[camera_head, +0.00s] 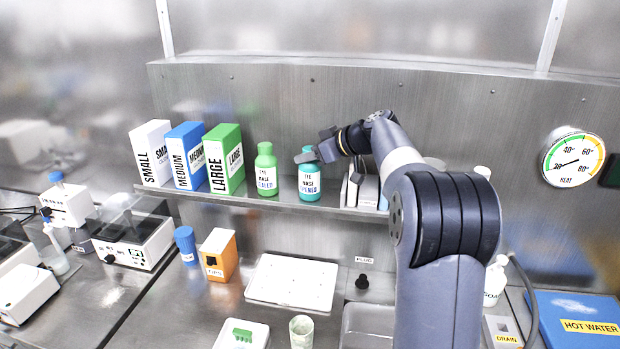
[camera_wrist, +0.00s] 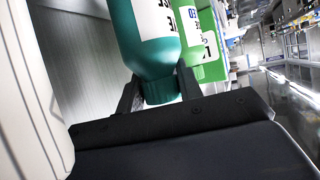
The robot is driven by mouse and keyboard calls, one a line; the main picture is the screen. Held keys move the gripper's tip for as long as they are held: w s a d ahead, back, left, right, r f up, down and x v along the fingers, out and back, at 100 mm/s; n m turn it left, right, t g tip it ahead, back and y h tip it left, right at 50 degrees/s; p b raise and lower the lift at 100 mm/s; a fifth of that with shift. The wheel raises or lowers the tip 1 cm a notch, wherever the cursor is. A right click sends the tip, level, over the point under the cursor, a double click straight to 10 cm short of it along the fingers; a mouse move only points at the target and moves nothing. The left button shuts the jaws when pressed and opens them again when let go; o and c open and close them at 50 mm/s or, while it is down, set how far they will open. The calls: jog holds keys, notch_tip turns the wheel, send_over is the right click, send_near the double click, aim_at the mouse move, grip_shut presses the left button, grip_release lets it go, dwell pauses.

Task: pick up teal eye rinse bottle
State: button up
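The bottle's base is at shelf level; I see no lift.
A green bottle (camera_head: 266,170) marked "SEALED" stands just left of the teal one. Small, medium and large boxes (camera_head: 187,157) stand farther left. A grey-white device (camera_head: 361,188) is close on the right. The shelf (camera_head: 290,205) is narrow, with a metal wall behind.

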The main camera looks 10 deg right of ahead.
grip_shut()
jog(key=shift+f, duration=0.1)
dwell(0.3)
jog(key=shift+s+r+b, duration=0.1)
jog(key=shift+r+b, duration=0.1)
jog(key=shift+b, duration=0.2)
notch_tip(320, 180, up, 6)
jog(key=shift+r, duration=0.15)
jog(key=shift+s+a+r+b, duration=0.15)
jog(key=shift+s+r+b, duration=0.1)
jog(key=shift+b, duration=0.25)
jog(key=s+a+b, duration=0.3)
jog(key=s, duration=0.6)
jog(key=s+a+b, duration=0.4)
jog(key=s, duration=0.4)
jog(key=shift+s+a, duration=0.2)
jog(key=shift+s, duration=0.2)
